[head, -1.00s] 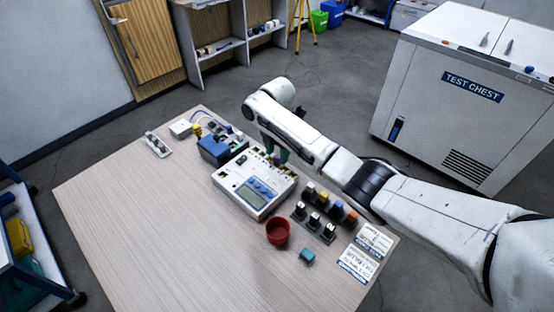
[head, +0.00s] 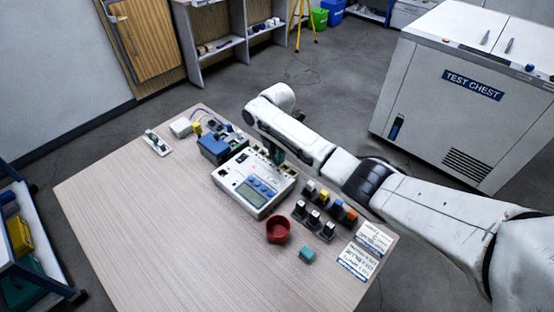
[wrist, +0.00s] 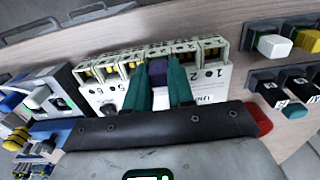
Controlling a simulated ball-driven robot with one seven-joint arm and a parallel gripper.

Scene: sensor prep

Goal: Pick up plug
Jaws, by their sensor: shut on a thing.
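The plug (wrist: 157,72) is a small purple block in the wrist view, between the two teal fingers of my gripper (wrist: 162,68). My gripper is shut on it, at the row of numbered slots along the edge of the white meter unit (wrist: 105,94). I cannot tell whether the plug sits in a slot or is just clear of it. In the head view my gripper (head: 276,155) is over the far edge of the meter unit (head: 248,203), and the plug is hidden there.
A red cup (head: 278,230), a teal block (head: 307,254) and rows of coloured and black plugs (head: 330,205) stand right of the meter. A blue box (head: 215,150) stands to its left. The table's (head: 150,230) near left part is clear.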

